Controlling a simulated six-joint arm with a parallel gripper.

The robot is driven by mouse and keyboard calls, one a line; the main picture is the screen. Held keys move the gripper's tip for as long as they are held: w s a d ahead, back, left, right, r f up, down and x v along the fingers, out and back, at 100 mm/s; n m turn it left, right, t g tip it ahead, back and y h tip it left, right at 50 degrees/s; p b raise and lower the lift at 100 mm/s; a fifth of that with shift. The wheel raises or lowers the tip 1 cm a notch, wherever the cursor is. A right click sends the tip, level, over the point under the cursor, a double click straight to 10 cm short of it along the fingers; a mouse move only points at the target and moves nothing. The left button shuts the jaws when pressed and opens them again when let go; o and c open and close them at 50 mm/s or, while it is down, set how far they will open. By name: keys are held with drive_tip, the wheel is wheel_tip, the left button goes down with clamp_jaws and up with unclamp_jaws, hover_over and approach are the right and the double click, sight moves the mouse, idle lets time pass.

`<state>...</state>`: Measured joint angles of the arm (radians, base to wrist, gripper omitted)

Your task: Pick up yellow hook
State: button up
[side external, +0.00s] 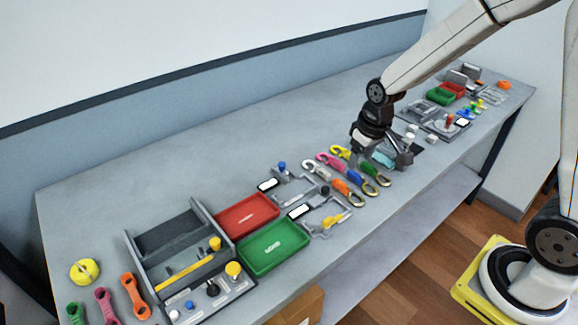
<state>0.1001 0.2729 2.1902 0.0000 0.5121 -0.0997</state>
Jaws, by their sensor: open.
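The yellow hook (341,151) lies on the grey table at the upper end of a strap piece with a green part (369,167). It is the rightmost in a row of similar hooks. My gripper (381,161) is open, just right of the yellow hook and low over the table. Its left finger is close to the strap piece and hides part of it. I cannot tell whether the finger touches it. Nothing shows between the fingers except a light blue object (383,158) beneath or behind them.
A pink hook (326,158) and a white hook (308,166) lie close left of the yellow one. A red tray (247,214) and a green tray (273,246) stand farther left. Fixtures and small parts crowd the table right of my gripper. The table's back strip is clear.

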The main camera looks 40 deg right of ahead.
drive_tip(key=w+d+f+g, duration=0.1)
drive_tip(key=w+d+f, duration=0.1)
drive_tip(key=w+d, duration=0.55)
drive_tip(key=g, duration=0.1)
hover_over(349, 152)
wheel_tip(349, 152, down, 6)
drive_tip(key=shift+s+r, duration=0.1)
drive_tip(key=shift+f, duration=1.3)
drive_tip(key=shift+a+f, duration=0.1)
drive_tip(key=shift+f, duration=2.5)
